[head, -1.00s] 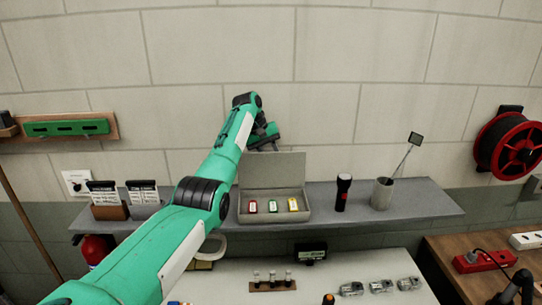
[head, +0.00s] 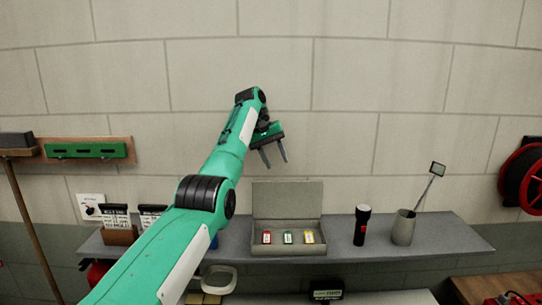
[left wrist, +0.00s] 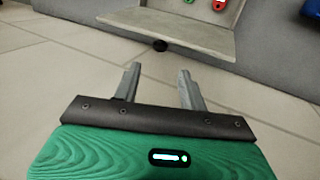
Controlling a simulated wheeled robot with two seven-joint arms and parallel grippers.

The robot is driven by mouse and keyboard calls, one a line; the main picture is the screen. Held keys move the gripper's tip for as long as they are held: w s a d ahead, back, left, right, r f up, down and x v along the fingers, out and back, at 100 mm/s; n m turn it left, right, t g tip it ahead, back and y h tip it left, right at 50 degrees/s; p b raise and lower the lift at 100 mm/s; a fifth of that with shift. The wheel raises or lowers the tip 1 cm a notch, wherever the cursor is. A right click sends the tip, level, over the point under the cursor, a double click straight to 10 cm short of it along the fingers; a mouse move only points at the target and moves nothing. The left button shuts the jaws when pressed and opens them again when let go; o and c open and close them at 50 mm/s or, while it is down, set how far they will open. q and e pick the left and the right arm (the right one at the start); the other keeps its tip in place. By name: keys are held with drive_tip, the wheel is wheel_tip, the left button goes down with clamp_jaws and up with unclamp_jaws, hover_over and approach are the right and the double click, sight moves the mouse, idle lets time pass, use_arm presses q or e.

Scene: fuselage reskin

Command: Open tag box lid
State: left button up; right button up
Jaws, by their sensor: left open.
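The tag box (head: 287,251) is a grey box on the wall shelf, with its lid (head: 287,201) standing up and open against the wall side. A red tag (head: 267,237), a green tag (head: 288,237) and a yellow tag (head: 309,237) show inside it. My left gripper (head: 274,161) is open and empty above the lid, near the wall, apart from the box. In the left wrist view, the lid (left wrist: 190,22) lies beyond the open fingers (left wrist: 158,90). My right gripper is not in view.
The shelf (head: 445,232) also holds a flashlight (head: 361,225) and a grey cup (head: 404,228) with a mirror tool right of the box. Card holders (head: 117,222) stand at the left. The wall above is clear.

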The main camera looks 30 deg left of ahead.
use_arm(q)
drive_tip(key=shift+v, duration=1.7)
drive_tip(key=shift+f, duration=0.1)
